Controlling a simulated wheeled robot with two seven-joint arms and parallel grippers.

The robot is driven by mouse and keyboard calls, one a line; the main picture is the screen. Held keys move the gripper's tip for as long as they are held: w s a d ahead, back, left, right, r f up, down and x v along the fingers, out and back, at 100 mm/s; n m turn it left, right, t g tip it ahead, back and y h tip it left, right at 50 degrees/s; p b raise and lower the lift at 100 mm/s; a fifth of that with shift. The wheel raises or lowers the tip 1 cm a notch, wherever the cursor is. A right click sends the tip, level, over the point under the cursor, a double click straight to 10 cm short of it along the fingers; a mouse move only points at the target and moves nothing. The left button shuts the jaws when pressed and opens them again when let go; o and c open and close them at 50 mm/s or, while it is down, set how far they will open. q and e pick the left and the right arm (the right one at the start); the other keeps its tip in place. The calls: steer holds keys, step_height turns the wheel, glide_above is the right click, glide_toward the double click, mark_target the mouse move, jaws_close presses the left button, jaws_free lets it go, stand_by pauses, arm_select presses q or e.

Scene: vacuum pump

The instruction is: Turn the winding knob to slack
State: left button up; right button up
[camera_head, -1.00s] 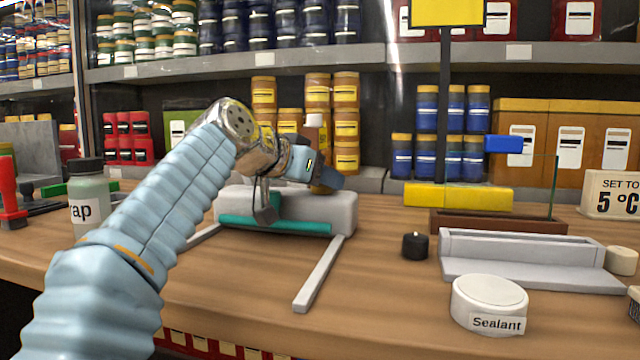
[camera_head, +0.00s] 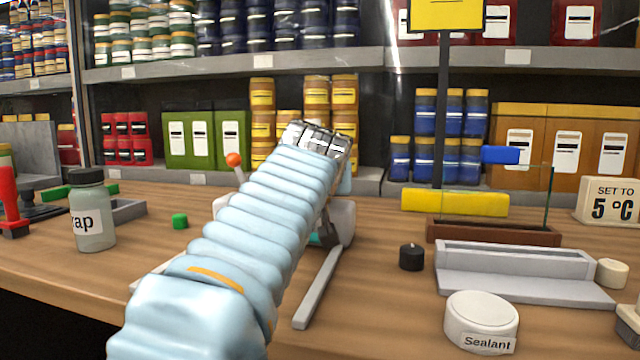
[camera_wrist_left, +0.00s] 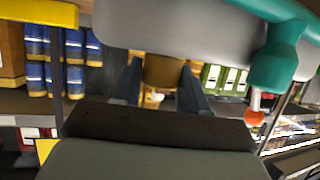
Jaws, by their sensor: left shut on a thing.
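In the head view, the grey pump body (camera_head: 343,218) stands on the bench, mostly hidden behind my left arm. A lever with an orange ball (camera_head: 233,160) rises left of the arm. In the left wrist view, which is turned over, the grey body (camera_wrist_left: 185,30) fills the top, with a teal part (camera_wrist_left: 278,62) and the orange ball (camera_wrist_left: 255,118) at the right. My left gripper (camera_wrist_left: 161,68) is shut on a brownish-gold knob (camera_wrist_left: 163,73), with one dark finger on each side. In the head view my left gripper is hidden by its arm. My right gripper is not in view.
A grey bar (camera_head: 318,290) extends forward from the pump. A black knob-like piece (camera_head: 411,257), a grey channel (camera_head: 520,268) and a Sealant tub (camera_head: 480,318) stand to the right.

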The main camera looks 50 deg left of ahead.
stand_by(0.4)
arm_select(q)
steer(key=o, duration=1)
steer(key=v, duration=1.3)
steer(key=shift+d+r, duration=0.2)
steer(key=shift+d, duration=0.15)
steer(key=shift+s, duration=0.1)
